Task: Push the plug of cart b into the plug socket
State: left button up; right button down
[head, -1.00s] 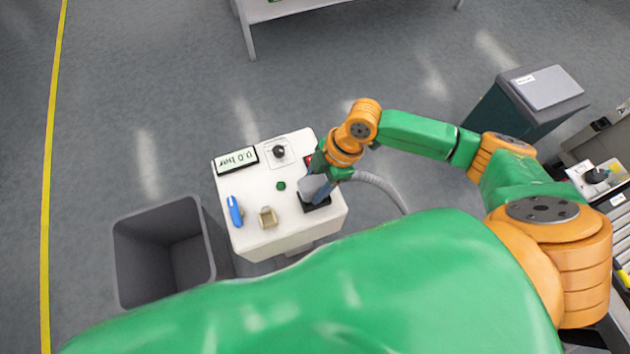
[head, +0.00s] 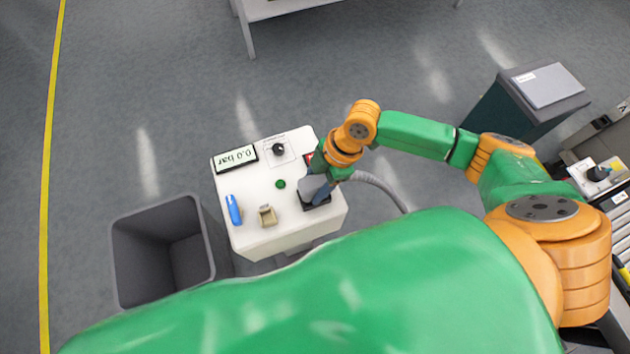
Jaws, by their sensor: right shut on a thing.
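The white pedestal (head: 262,238) stands left of centre with a black square socket (head: 325,205) on its top near the right edge. My right gripper (head: 320,189) is right over this socket, pointing down, shut on the plug. The plug is mostly hidden by the gripper; a small bluish part shows low down at the socket. A grey hose (head: 380,184) runs from there to the right and down behind my body. I cannot tell how deep the plug sits in the socket. My left gripper is not in view.
The pedestal top also bears a display (head: 236,158) reading 0.0 bar, a black knob (head: 278,149), a green button (head: 280,184), a blue handle (head: 234,210) and a tan fitting (head: 267,215). A grey bin (head: 135,275) stands left. A dark cabinet (head: 545,85) stands at right.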

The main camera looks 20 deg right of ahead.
jog(key=shift+f+b, duration=0.35)
jog(key=shift+f, duration=0.2)
